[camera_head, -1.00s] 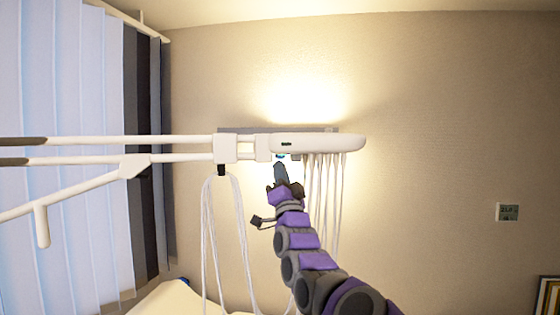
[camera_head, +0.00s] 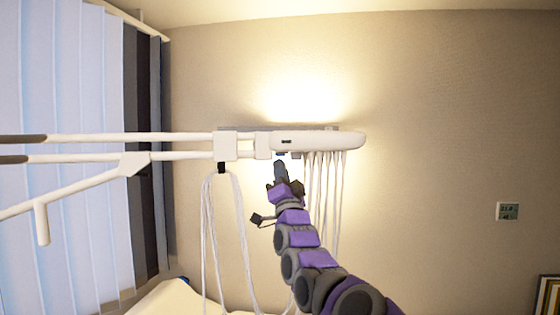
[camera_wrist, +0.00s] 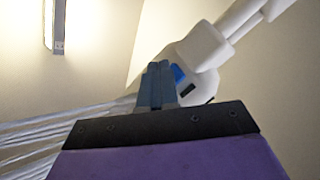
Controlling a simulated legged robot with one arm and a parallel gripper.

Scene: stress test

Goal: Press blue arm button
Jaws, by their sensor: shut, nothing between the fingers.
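The white arm head (camera_head: 325,141) of the bed-side unit juts out in front of the wall, with a small dark slot (camera_head: 286,142) on its front face. The blue button (camera_head: 280,153) shows as a small blue patch on its underside. In the wrist view the blue button (camera_wrist: 178,74) is just right of my fingertips, partly hidden by them. My gripper (camera_head: 280,166) is shut and empty, pointing up just below the button. In the wrist view its closed grey fingers (camera_wrist: 158,84) overlap the white housing (camera_wrist: 200,52); I cannot tell whether they touch the button.
White rails (camera_head: 130,138) run left from the head. Looped white cables (camera_head: 208,235) hang left of my arm, and several thin cords (camera_head: 325,185) hang close on its right. Vertical blinds (camera_head: 60,160) stand at the left.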

